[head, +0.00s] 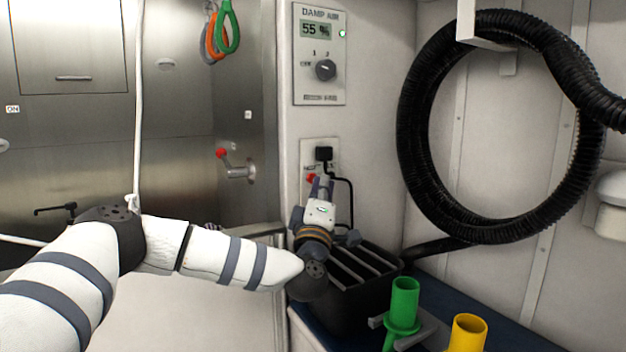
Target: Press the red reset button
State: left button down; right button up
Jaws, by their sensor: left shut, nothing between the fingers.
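A red button (311,178) sits on a pale wall plate (305,155), under a black plug (323,153) with a black cord. My left arm comes in from the left, and my left gripper (322,184) is in front of the plate, pointing up and away at the wall. Its fingers are shut with nothing between them. The fingertips appear just beside and slightly below the red button and cover part of it. I cannot tell whether they touch it. My right gripper is not in view.
A black slotted bin (362,268) stands below the plate. Green (404,300) and yellow (467,333) tubes stand at the front right. A damp air panel (320,55) hangs above the plate. A coiled black hose (425,160) fills the right wall. A red-knobbed lever (221,153) is at left.

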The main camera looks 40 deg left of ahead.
pick_arm(q)
jog(key=shift+w+a, duration=0.2)
jog(key=shift+a, duration=0.25)
dwell(0.4)
jog(key=shift+d, duration=0.1)
jog(key=shift+s+d, duration=0.35)
jog(key=shift+d, duration=0.4)
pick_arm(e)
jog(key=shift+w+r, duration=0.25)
pick_arm(q)
jog(key=d, duration=0.1)
jog(key=s+d+p, duration=0.1)
jog(key=d, duration=0.1)
jog(key=s+d, duration=0.1)
jog(key=shift+d+p, duration=0.3)
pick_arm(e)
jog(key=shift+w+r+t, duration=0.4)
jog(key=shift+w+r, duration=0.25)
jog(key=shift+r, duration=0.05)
